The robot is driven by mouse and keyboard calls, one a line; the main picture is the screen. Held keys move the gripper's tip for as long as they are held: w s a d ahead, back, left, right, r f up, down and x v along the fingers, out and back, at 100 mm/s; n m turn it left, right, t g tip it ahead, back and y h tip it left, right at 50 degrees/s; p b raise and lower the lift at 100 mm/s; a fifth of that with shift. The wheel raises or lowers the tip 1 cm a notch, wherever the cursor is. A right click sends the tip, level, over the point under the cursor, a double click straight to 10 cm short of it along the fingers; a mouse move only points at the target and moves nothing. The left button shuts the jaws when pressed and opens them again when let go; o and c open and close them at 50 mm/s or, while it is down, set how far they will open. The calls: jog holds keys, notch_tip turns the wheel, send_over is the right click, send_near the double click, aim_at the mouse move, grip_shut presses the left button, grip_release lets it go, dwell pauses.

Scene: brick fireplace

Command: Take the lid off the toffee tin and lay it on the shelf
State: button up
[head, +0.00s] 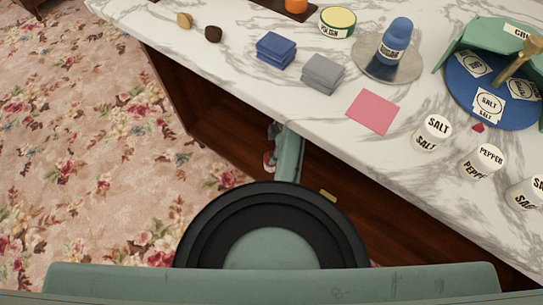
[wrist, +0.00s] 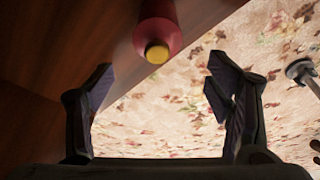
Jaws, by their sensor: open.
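I cannot make out a toffee tin or a loose lid in either view. The one tin that shows clearly is a round tin (head: 337,22) with a yellow top, on the counter at the top of the head view; its label seems to read POLISH. My gripper (wrist: 160,75) is open and empty in the wrist view. Beyond its fingers is a red, rounded object (wrist: 157,22) with a yellow end, beside dark wood; I cannot tell what it is.
The marble counter (head: 250,88) holds blue cloths (head: 275,50), grey cloths (head: 322,73), a pink sheet (head: 373,112), a blue shaker (head: 395,40) on a silver plate, several white jars and a blue tray (head: 462,92). Dark wood fronts the counter. Floral carpet (head: 70,150) is open at left.

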aim_at(272, 155)
jog(key=shift+d+x, duration=0.15)
jog(key=shift+x, duration=1.2)
jog(key=shift+d+x, duration=0.1)
jog(key=shift+x, duration=1.3)
jog(key=shift+w, duration=0.2)
jog(key=shift+c, duration=0.4)
jog(key=c, duration=1)
